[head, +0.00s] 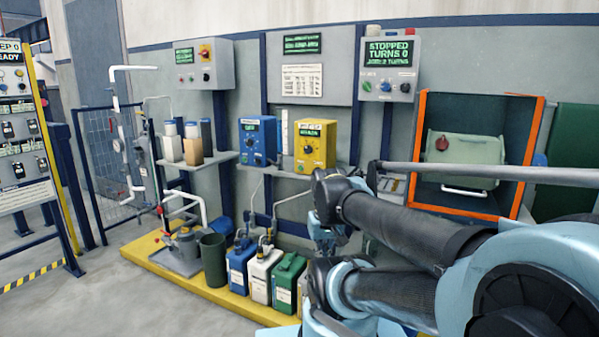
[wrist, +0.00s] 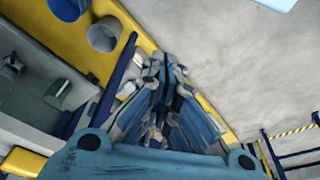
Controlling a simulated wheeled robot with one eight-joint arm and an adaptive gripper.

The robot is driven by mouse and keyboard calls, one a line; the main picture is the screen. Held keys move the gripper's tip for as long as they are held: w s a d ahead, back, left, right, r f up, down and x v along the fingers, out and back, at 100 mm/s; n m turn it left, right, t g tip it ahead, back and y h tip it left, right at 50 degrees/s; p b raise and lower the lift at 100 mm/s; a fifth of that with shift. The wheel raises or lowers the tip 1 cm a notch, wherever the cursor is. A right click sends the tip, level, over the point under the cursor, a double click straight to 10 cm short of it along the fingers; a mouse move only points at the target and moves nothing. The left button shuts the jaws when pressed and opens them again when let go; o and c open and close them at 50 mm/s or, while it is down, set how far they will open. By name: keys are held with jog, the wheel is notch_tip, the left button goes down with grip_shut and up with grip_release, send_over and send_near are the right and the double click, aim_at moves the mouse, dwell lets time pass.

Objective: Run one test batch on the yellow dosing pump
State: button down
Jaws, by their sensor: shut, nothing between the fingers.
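The yellow dosing pump (head: 315,145) sits on a wall shelf in the head view, right of a blue pump (head: 257,141). Its front has a small lit green display, too small to read surely, and a dark knob. My gripper is shut and empty in the wrist view (wrist: 166,68), with its fingers together above the yellow-edged platform and grey floor. In the head view my arm reaches in from the right, its folded links low and to the right of the yellow pump, apart from it in the picture.
Blue, white and green jugs (head: 262,274) stand below on a yellow-edged platform (head: 190,290), beside a dark bucket (head: 213,260). A grey rail (head: 480,170) and an orange-framed bay (head: 424,150) lie right. Open floor (head: 90,290) is at left.

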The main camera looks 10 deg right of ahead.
aim_at(297, 171)
jog(key=w+d+r+t+h, duration=0.15)
jog(key=w+r, duration=0.25)
jog(key=w, duration=0.9)
jog(key=w+r+t, duration=0.2)
jog(key=w+r, duration=0.3)
jog(key=w, duration=0.8)
jog(key=w+a+f+t, duration=0.1)
jog(key=w+a, duration=0.1)
jog(key=w, duration=1)
jog(key=w+a+f+t+h, duration=0.1)
jog(key=w+a+t, duration=0.1)
jog(key=w, duration=1)
jog(key=shift+w+a+f, duration=0.2)
jog(key=shift+w+f, duration=0.05)
jog(key=shift+f, duration=0.1)
jog(key=shift+w+d, duration=0.85)
jog(key=shift+w, duration=0.35)
jog(key=shift+w+d, duration=0.9)
jog(key=shift+w, duration=0.25)
jog(key=shift+w+d, duration=0.85)
jog(key=shift+w, duration=0.35)
jog(key=shift+w, duration=0.15)
jog(key=shift+w+d+r, duration=0.1)
jog(key=shift+w+d, duration=0.1)
jog(key=shift+d, duration=0.05)
